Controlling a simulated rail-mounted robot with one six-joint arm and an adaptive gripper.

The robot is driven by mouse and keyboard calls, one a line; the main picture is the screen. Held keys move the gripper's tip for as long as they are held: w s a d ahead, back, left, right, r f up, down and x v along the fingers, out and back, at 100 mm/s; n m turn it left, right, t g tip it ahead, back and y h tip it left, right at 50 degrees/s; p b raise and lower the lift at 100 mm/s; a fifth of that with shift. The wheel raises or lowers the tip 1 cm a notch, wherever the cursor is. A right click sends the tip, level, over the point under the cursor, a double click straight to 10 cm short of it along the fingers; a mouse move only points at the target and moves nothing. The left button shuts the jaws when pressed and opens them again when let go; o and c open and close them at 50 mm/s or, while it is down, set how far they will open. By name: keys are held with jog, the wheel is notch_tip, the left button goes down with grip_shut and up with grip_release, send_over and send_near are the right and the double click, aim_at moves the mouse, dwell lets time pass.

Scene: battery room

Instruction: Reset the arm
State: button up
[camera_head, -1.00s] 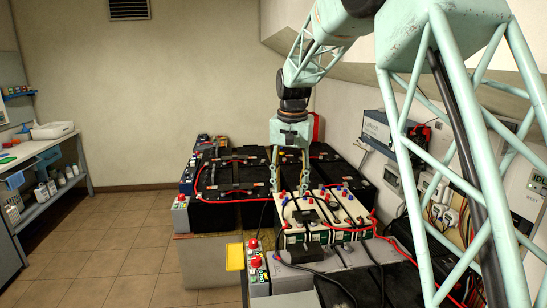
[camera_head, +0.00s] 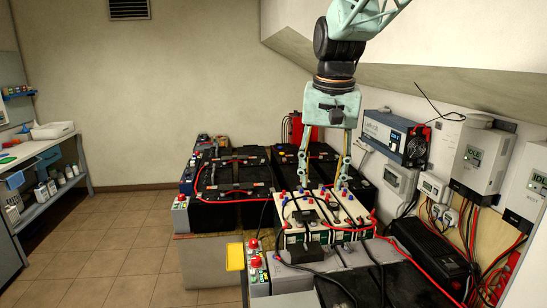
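My gripper (camera_head: 322,184) hangs from my pale green arm, fingers pointing down, at the right of the middle. Its two fingers are apart and I see nothing held between them. The fingertips show in front of the black battery bank and close above the white battery block (camera_head: 318,236) with red and blue terminal caps. I cannot tell whether they touch anything there.
Black batteries (camera_head: 235,181) with red and black cables stand behind. A grey box with red knobs (camera_head: 257,274) is in front. Inverters (camera_head: 483,160) and a charger (camera_head: 392,136) hang on the right wall. A shelf bench (camera_head: 52,175) is at left. The tiled floor (camera_head: 115,235) is clear.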

jog(key=s+d+r+n+t, duration=0.1)
jog(key=s+d+r, duration=0.15)
jog(key=s, duration=0.85)
jog(key=s+d+r, duration=0.1)
jog(key=s+d, duration=0.3)
jog(key=s, duration=0.7)
jog(key=s+d+f, duration=0.1)
jog(key=s+f, duration=0.1)
jog(key=s, duration=0.7)
jog(key=s+d+f+n+t, duration=0.1)
jog(key=s+f, duration=0.2)
jog(key=s, duration=0.7)
jog(key=shift+f, duration=0.2)
